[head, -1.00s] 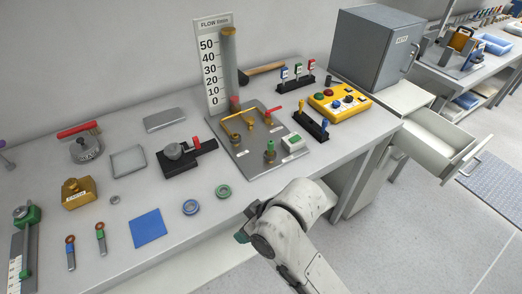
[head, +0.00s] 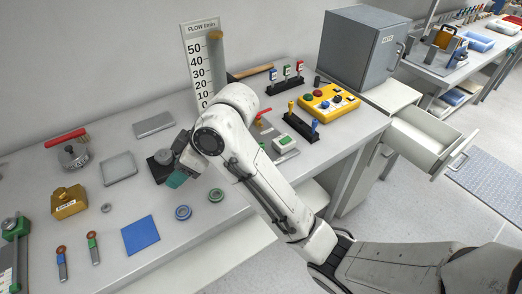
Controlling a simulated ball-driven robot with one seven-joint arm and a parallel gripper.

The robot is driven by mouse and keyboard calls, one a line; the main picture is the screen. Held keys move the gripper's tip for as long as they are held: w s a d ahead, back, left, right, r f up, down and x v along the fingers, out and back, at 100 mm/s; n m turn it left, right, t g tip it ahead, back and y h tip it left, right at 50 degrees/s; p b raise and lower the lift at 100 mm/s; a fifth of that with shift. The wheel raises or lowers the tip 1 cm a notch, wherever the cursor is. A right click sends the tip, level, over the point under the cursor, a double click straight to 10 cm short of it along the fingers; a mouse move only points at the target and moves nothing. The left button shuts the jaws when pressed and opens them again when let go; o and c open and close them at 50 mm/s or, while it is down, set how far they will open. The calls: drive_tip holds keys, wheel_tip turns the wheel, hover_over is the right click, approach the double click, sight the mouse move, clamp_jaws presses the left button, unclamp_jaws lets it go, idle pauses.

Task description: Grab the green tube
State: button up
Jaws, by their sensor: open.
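No green thing in the head view is clearly a tube. A green ring (head: 216,195) lies flat near the table's front edge, beside a blue ring (head: 184,212). A tool with a green band (head: 92,247) lies at the front left. The upright green fitting on the flow-meter plate is hidden behind my arm. My gripper (head: 177,172) is over the table, left of the flow scale and above and left of the green ring. One teal fingertip shows, the rest is mostly hidden by my wrist. It is open and nothing shows in it.
A black block (head: 160,167) is close beside my gripper. A blue square (head: 141,235), a brass block (head: 69,202) and a grey tray (head: 118,168) lie to the left. A yellow button box (head: 330,103) and an open drawer (head: 432,142) are to the right.

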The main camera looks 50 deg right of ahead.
drive_tip(key=w+d+r+n+g+h, duration=0.2)
drive_tip(key=d+r+n, duration=0.25)
drive_tip(key=d, duration=0.45)
drive_tip(key=s+d+g+h, duration=0.35)
drive_tip(key=s+d, duration=0.25)
drive_tip(key=d, duration=0.7)
drive_tip(key=shift+g+y, duration=0.25)
wheel_tip(320, 180, down, 4)
drive_tip(key=shift+s+f, duration=0.15)
drive_tip(key=shift+f, duration=0.05)
drive_tip(key=shift+d+f+p, duration=0.2)
drive_tip(key=shift+f+p, duration=0.35)
drive_tip(key=shift+f, duration=2.15)
clamp_jaws()
